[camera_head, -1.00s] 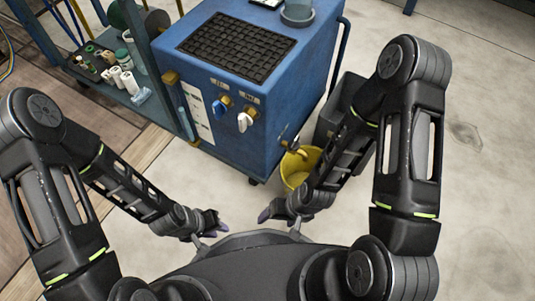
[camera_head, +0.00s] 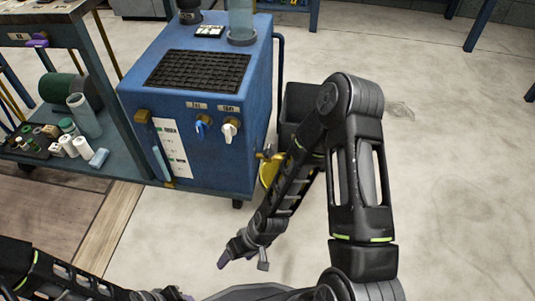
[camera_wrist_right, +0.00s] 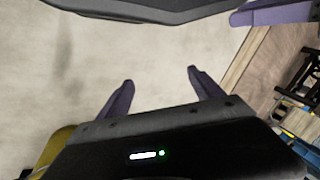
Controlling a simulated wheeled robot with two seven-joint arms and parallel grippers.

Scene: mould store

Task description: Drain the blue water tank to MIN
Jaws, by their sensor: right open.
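The blue water tank (camera_head: 262,105) stands left of centre in the head view. Its front has a blue-handled tap (camera_head: 201,127), a white-handled tap (camera_head: 229,131) and a white level panel with a light blue tube (camera_head: 160,162) at the left. A brass drain valve (camera_head: 266,154) sticks out low on the right side, above a yellow bucket (camera_head: 267,173) partly hidden by my right arm. My right gripper (camera_head: 243,256) is open and empty over bare floor, in front of the tank; its purple fingers show apart in the wrist view (camera_wrist_right: 160,78). My left gripper (camera_head: 165,295) is partly cut off at the bottom edge.
A blue cart (camera_head: 110,165) at the left holds bottles, jars and rolls. A dark bin (camera_head: 298,100) stands right of the tank, behind my right arm. The concrete floor (camera_head: 450,170) at the right is clear. A clear cylinder (camera_head: 241,20) stands on the tank top.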

